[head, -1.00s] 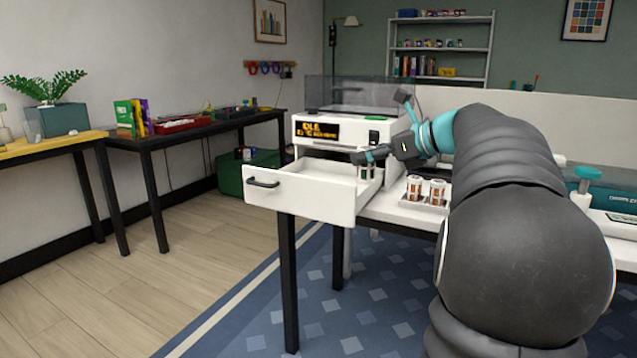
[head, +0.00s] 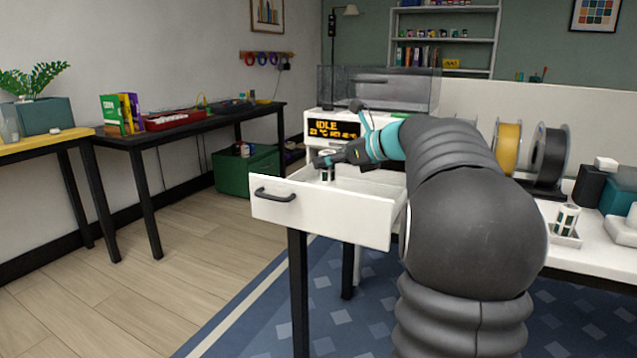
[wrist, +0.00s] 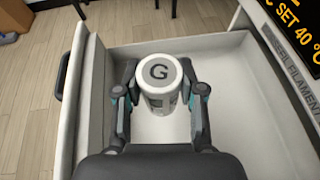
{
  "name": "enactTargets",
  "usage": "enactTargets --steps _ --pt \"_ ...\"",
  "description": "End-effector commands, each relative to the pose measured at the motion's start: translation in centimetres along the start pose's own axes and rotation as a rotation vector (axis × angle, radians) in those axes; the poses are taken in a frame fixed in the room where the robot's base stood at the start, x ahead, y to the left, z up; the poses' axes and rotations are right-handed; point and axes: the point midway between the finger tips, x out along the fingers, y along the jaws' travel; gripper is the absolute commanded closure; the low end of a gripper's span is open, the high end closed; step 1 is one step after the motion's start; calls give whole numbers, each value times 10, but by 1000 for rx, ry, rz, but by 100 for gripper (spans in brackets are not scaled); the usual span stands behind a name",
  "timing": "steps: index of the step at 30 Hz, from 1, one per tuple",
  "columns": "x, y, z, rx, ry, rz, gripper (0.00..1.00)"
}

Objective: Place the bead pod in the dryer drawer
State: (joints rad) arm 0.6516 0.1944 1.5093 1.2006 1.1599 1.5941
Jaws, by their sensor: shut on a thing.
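In the head view the drawer (head: 325,214) is pulled out of the dryer (head: 378,92), whose display reads "IDLE". The pod (head: 326,172) shows partly below my gripper (head: 326,162), behind the drawer's front panel.
The drawer's dark handle (head: 276,195) faces the front left. Another pod (head: 567,219) stands in a small tray on the white bench at right. Yellow and black spools (head: 549,157) stand behind. A dark side table (head: 205,127) is at left. The drawer floor around the pod is clear.

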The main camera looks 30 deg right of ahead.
Motion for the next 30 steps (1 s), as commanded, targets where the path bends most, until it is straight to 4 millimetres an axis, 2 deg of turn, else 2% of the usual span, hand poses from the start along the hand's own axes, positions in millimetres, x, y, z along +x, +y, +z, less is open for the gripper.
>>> enactTargets --steps 3,6,11,19,30 --pt "23 0 -3 0 0 3 96" --pt "33 0 -4 0 -1 3 96" --pt "39 0 -8 0 0 2 96" --pt "52 0 -40 2 0 3 96" --pt "53 0 -44 -1 0 2 96"
